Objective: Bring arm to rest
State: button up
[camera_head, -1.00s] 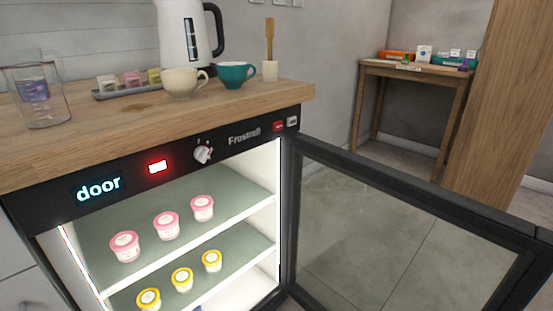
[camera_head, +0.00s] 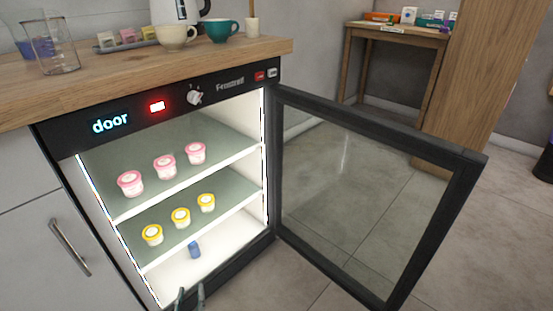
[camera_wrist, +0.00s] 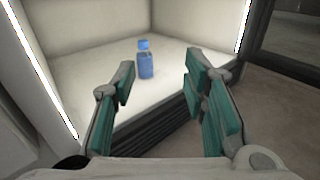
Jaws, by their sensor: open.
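My gripper (camera_wrist: 160,82) is open and empty in the wrist view, its two teal-padded fingers spread apart. Its tips also show at the bottom edge of the head view (camera_head: 190,296), in front of the fridge's lower opening. A small blue bottle (camera_wrist: 145,60) stands upright on the white fridge floor beyond the fingers, apart from them. In the head view the bottle (camera_head: 194,250) is on the bottom level of the lit fridge. The rest of my arm is out of view.
The fridge door (camera_head: 462,215) stands wide open to the right. Pink-lidded tubs (camera_head: 165,167) fill the upper shelf and yellow-lidded tubs (camera_head: 180,217) the middle one. A wooden counter (camera_head: 150,75) above holds cups and a glass jug.

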jog(key=w+d+r+m+g+h, duration=0.2)
jog(key=w+d+r+m+h, duration=0.35)
jog(key=r, duration=0.45)
jog(key=w+d+r+m+g+h, duration=0.1)
jog(key=w+d+r+m+h, duration=0.5)
jog(key=r, duration=0.4)
jog(key=s+d+r+m+g+h, duration=0.25)
jog(key=d+r+m+g, duration=0.75)
jog(key=d+r, duration=0.9)
jog(key=s+d+r+m+g+y, duration=0.3)
jog(key=s+d+r+m, duration=0.2)
jog(key=s+d, duration=0.35)
jog(key=s+d+r+m+g+y, duration=0.2)
jog(key=s+d+r+m, duration=0.2)
jog(key=s+d+r, duration=0.4)
jog(key=s+a+f+m+y+p, duration=0.1)
jog(key=s+m+y, duration=0.6)
jog(key=s, duration=1.4)
notch_tip(320, 180, up, 39)
jog(key=t+p, duration=0.4)
jog(key=p, duration=3.4)
jog(key=shift+s+a+r+t, duration=0.15)
jog(key=shift+s+a+t, duration=0.15)
jog(key=shift+t, duration=0.1)
